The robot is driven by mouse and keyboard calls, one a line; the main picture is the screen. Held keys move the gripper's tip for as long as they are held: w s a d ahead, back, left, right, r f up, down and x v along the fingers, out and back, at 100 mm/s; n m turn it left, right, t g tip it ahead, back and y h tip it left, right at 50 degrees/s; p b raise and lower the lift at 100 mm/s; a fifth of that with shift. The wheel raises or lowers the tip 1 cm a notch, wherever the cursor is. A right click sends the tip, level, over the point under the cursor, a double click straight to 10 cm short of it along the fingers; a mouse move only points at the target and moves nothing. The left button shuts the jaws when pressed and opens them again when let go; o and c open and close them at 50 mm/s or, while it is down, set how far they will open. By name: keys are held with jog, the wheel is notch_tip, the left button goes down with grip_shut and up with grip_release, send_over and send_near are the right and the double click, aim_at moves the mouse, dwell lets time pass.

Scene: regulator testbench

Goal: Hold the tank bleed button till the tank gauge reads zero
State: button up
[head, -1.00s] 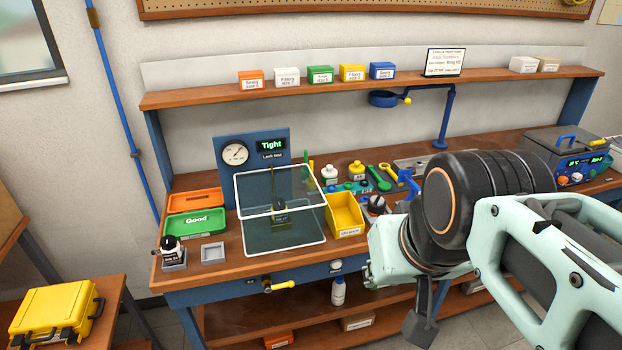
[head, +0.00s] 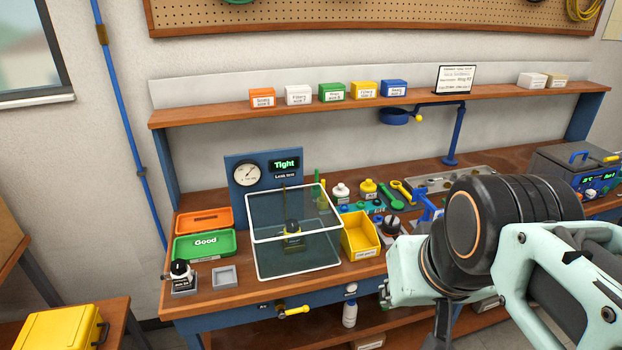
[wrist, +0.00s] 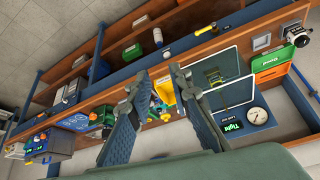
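A small round white knob (head: 351,289) sits on the blue front of the bench; I cannot tell whether it is the tank bleed button. A round white gauge (head: 247,174) stands on a blue panel beside a display reading "Tight"; it also shows in the wrist view (wrist: 257,115). Its reading is too small to tell, and I cannot confirm it is the tank gauge. My gripper (wrist: 158,73) is open and empty, its two fingers apart in the wrist view. In the head view its dark finger hangs in front of the bench, right of the knob, touching nothing visible.
A clear tank-like guard (head: 295,230) stands open around a regulator. A yellow bin (head: 360,236), a green "Good" tray (head: 205,245) and a grey square dish (head: 224,278) are on the bench. A yellow-handled valve (head: 294,311) juts from the bench front. A yellow case (head: 55,330) stands lower left.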

dwell(0.3)
grip_shut()
dwell(1.1)
